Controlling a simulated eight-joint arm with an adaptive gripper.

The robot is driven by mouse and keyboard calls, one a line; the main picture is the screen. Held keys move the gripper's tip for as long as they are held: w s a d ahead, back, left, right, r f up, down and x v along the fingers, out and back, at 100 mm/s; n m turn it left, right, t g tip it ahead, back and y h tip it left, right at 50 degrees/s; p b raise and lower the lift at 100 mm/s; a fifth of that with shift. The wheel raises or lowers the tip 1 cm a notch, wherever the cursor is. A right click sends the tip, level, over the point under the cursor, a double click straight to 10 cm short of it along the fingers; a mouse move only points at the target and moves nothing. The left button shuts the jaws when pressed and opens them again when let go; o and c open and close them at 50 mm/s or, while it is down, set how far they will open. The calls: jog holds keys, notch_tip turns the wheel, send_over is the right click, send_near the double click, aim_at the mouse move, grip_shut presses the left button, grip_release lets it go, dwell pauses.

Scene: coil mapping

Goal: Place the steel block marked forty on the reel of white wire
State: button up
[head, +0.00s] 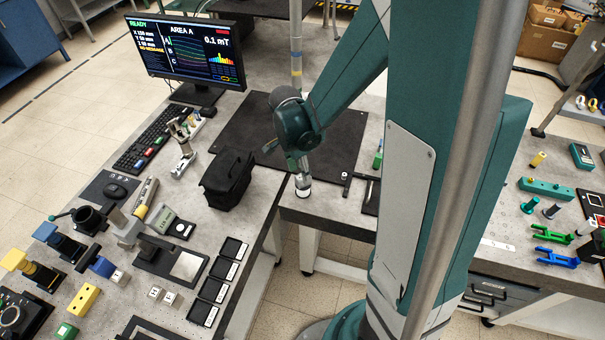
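Small pale blocks (155,292) stand on the left bench near the front, with another (170,298) beside them. Their marks are too small to read, so I cannot tell which, if any, is the steel block marked forty. I cannot pick out the reel of white wire for sure; a small white-banded round thing (303,191) is at the lower end of my arm, over the bench's inner corner. My gripper's fingers cannot be made out there, and I cannot tell whether they hold anything.
A monitor (185,50) and keyboard (150,139) stand at the back left. A black bag (228,180) stands left of my arm's end. Several black trays (221,270) line the left bench's inner edge. Green (551,235) and blue (558,258) forks lie right.

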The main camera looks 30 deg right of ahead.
notch_tip(320, 180, up, 8)
jog(key=a, duration=0.1)
jog(key=shift+p, duration=0.4)
jog(key=shift+f, duration=0.1)
dwell(0.4)
jog(key=shift+a, duration=0.1)
notch_tip(320, 180, up, 10)
jog(key=n+t, duration=0.3)
jog(key=n, duration=0.5)
send_over(298, 179)
jog(key=s+a, duration=0.4)
jog(key=s, duration=0.2)
jog(key=s+a+r+n+t+y, duration=0.1)
jog(key=s+a+r+n+t, duration=0.2)
jog(key=s+r+n, duration=0.3)
jog(key=shift+s+a+r+n+t+y, duration=0.5)
jog(key=shift+s+n, duration=0.5)
jog(key=shift+n, duration=1)
jog(key=shift+d+f, duration=0.1)
jog(key=shift+f, duration=0.05)
jog(key=shift+f, duration=0.1)
